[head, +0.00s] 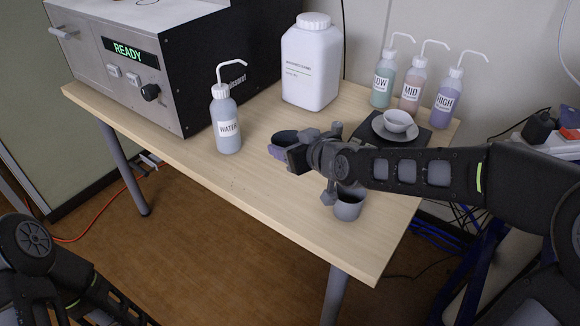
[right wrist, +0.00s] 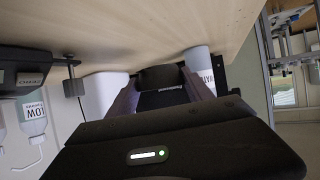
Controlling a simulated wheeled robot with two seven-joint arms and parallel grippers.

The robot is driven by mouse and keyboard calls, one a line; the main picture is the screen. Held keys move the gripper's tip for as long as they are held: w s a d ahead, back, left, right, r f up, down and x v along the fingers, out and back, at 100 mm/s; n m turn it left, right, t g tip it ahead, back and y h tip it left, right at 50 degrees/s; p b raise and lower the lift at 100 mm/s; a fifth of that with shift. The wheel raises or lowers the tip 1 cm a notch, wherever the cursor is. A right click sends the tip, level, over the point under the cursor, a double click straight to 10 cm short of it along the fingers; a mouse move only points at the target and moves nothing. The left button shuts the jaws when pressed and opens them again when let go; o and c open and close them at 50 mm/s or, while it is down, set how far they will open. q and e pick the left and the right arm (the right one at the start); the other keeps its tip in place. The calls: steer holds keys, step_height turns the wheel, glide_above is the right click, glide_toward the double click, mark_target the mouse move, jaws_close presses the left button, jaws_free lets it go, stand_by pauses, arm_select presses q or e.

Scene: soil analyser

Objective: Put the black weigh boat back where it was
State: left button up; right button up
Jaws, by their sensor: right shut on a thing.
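The black weigh boat (head: 285,136) is a small dark shape at the fingertips of my right gripper (head: 279,149), over the middle of the table (head: 190,156). In the right wrist view the dark boat (right wrist: 160,76) lies between the two purplish fingers of the gripper (right wrist: 160,92), which are shut on it. Most of the boat is hidden behind the gripper in the head view, and I cannot tell whether it touches the table. My left arm shows at the lower left, but its gripper is out of view.
A WATER bottle (head: 227,130) stands left of the right gripper, a white jug (head: 310,65) behind it. A grey cup (head: 348,206) is below my right forearm. LOW (head: 384,85), MID (head: 412,88) and HIGH (head: 447,100) bottles stand behind.

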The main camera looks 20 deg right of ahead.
steer(key=shift+f+b, duration=0.65)
steer(key=shift+f, duration=1.85)
steer(key=shift+f, duration=0.1)
steer(key=shift+f+b, duration=0.1)
steer(key=shift+b, duration=0.2)
steer(key=o, duration=1.1)
steer(key=shift+c, duration=0.2)
